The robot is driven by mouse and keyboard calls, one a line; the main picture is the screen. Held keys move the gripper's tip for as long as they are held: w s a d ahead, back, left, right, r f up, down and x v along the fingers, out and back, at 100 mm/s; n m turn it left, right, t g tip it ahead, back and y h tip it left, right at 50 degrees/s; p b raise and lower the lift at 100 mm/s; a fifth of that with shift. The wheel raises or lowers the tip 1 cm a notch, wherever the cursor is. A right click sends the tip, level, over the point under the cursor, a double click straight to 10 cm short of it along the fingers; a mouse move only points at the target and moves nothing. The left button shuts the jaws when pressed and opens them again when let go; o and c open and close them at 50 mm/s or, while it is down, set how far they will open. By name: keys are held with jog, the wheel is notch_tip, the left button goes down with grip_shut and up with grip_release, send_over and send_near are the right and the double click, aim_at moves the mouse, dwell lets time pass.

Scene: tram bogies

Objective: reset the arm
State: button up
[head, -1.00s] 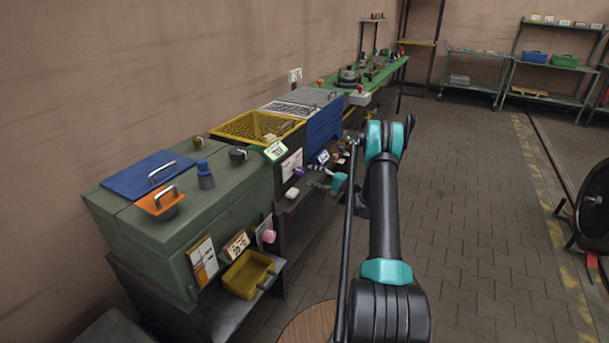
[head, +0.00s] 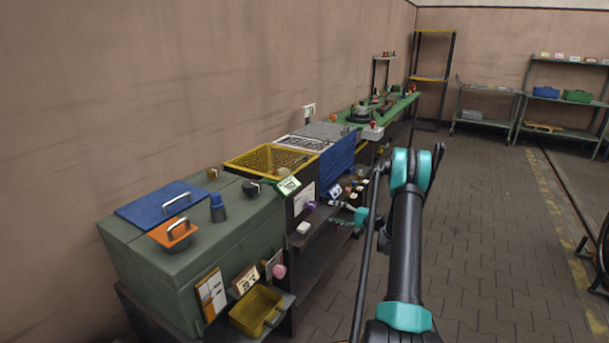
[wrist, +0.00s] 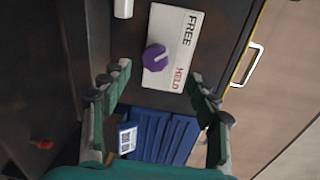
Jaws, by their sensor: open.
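My gripper (wrist: 160,75) is open in the wrist view, its two green-grey fingers apart with nothing between them. Beyond the fingers is a white panel marked FREE and HELD (wrist: 180,25) with a purple knob (wrist: 155,58). In the head view my gripper (head: 361,216) is a small teal shape beside the bench front, to the right of the purple knob (head: 310,207). My arm reaches up from the bottom and bends at a teal joint.
A yellow grate (head: 270,160) and blue ribbed box (head: 338,160) stand farther along. Paved floor (head: 480,220) at right is open.

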jog(key=s+a+r+n+g+h, duration=0.25)
jog(key=s+a+r, duration=0.3)
jog(key=s, duration=0.35)
jog(key=s+a+r+n+g+h, duration=0.1)
jog(key=s+a+r+g+h, duration=0.1)
jog(key=s+a+r+h, duration=0.5)
jog(key=s+d+f+n+h, duration=0.1)
jog(key=s+d, duration=0.1)
jog(key=s, duration=0.8)
jog(key=s+d+f+n+h, duration=0.1)
jog(key=s+d+h, duration=0.1)
jog(key=s, duration=0.9)
jog(key=s+d+f+n+g+h, duration=0.1)
jog(key=s+d, duration=0.3)
jog(key=s, duration=0.7)
jog(key=shift+s+f+n, duration=0.15)
jog(key=shift+f+n, duration=0.05)
jog(key=shift+n, duration=0.35)
